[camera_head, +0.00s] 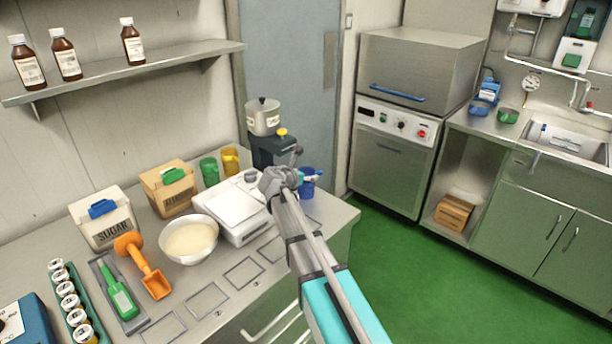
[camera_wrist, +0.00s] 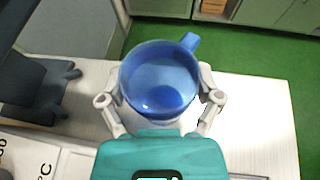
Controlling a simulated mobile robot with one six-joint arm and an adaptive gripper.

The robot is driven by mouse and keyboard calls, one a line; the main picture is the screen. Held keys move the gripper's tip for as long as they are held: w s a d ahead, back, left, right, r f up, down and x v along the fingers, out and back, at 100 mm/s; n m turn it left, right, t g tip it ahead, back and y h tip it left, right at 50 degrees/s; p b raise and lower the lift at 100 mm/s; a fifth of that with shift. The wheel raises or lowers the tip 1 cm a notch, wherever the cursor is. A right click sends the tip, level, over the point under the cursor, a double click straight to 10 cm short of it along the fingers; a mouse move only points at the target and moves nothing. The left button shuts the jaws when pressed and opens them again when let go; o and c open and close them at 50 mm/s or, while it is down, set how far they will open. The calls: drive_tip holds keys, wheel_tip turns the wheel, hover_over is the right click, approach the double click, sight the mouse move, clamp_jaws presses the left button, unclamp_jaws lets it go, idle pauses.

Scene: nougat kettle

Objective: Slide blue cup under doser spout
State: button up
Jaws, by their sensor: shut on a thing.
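The blue cup (camera_wrist: 160,82) stands upright between the fingers of my gripper (camera_wrist: 160,105) in the wrist view, its handle pointing to the upper right. My gripper is shut on it. The cup (camera_head: 307,185) also shows in the head view near the right end of the counter, partly hidden by my gripper (camera_head: 300,178). The doser (camera_head: 264,118) has a steel hopper, a yellow knob and a dark body, and stands just behind and left of the cup. Its dark base (camera_wrist: 35,85) is at the left in the wrist view, apart from the cup. The spout is not clearly seen.
A white scale (camera_head: 238,212) stands left of the cup, with a bowl (camera_head: 189,240) of pale contents beside it. Green (camera_head: 209,171) and yellow (camera_head: 230,160) cups stand behind the scale. The counter's right edge is close to the cup.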

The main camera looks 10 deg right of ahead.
drive_tip(key=shift+w+a, duration=0.9)
drive_tip(key=shift+w, duration=0.25)
drive_tip(key=shift+w+a, duration=0.3)
drive_tip(key=shift+w, duration=0.05)
drive_tip(key=shift+w+a, duration=0.85)
drive_tip(key=shift+w, duration=0.25)
drive_tip(key=shift+w+a, duration=0.85)
drive_tip(key=shift+w, duration=0.3)
drive_tip(key=shift+w+a, duration=0.85)
drive_tip(key=shift+w, duration=0.25)
idle(1.3)
drive_tip(key=o, duration=0.9)
